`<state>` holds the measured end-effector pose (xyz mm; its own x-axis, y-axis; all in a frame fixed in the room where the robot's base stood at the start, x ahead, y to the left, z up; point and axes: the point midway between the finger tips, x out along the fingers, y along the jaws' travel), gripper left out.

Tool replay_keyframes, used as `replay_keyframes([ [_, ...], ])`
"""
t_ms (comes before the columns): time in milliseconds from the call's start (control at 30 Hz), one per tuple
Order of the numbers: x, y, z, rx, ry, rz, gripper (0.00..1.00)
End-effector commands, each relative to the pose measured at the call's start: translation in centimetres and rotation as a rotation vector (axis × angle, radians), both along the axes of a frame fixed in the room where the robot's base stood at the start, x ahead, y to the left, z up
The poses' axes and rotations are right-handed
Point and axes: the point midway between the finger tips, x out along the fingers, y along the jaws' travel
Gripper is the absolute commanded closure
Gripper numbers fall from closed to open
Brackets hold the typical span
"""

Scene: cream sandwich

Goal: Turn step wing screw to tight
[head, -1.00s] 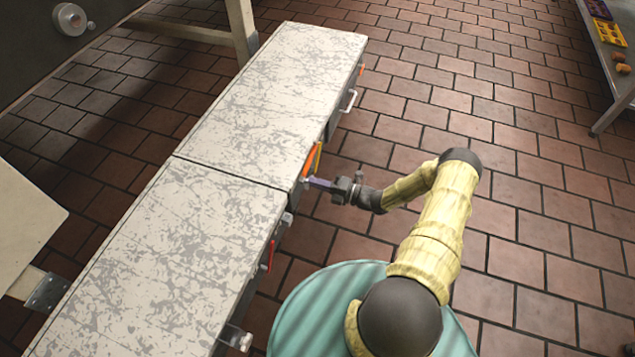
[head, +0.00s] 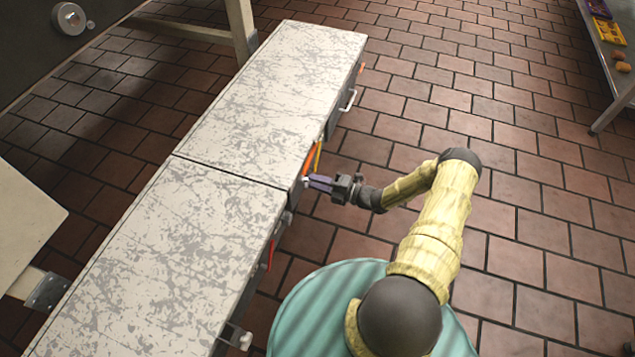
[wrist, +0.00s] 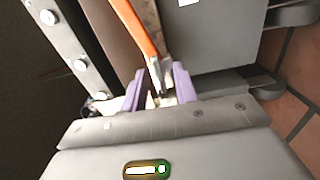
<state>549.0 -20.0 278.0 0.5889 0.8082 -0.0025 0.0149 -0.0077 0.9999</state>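My gripper (head: 310,182) is at the side face of the long counter, close to the joint between its two tops. Its two purple fingers stand apart in the wrist view (wrist: 160,92). A small pale metal part (wrist: 159,98), which looks like the wing screw, lies between them. It is partly hidden, and I cannot tell its turn angle or whether a finger touches it. In the head view the fingertips cover most of that spot.
An orange bar (wrist: 136,28) runs above the fingers, close to them. The counter (head: 265,95) has a white handle (head: 349,100) and a red handle (head: 270,254) along this side. A table (head: 612,60) stands far right. Open tiled floor lies between.

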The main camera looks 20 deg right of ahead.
Motion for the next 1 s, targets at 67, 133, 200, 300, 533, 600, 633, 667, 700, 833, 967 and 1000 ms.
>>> replay_keyframes([
  [67, 0.0, 0.0, 0.0, 0.0, -0.001, 0.001, 0.71],
  [133, 0.0, 0.0, 0.1, 0.0, -0.001, 0.001, 0.71],
  [200, -0.1, -0.1, 0.1, 0.0, -0.001, 0.001, 0.71],
  [300, -0.4, -0.6, 0.2, 0.0, -0.002, -0.001, 0.71],
  [533, -2.4, -3.4, 0.3, 0.0, -0.001, -0.003, 0.71],
  [600, -3.3, -4.6, 0.3, -0.001, -0.001, -0.004, 0.71],
  [633, -3.7, -5.1, 0.3, -0.001, -0.001, -0.003, 0.71],
  [667, -4.0, -5.6, 0.3, -0.001, -0.002, -0.003, 0.71],
  [700, -4.5, -6.2, 0.3, -0.001, -0.001, -0.004, 0.71],
  [833, -6.0, -8.4, 0.2, -0.001, -0.001, -0.004, 0.71],
  [967, -7.5, -10.5, 0.2, -0.001, -0.002, -0.003, 0.71],
  [1000, -8.0, -11.1, 0.2, -0.001, 0.0, -0.003, 0.71],
])
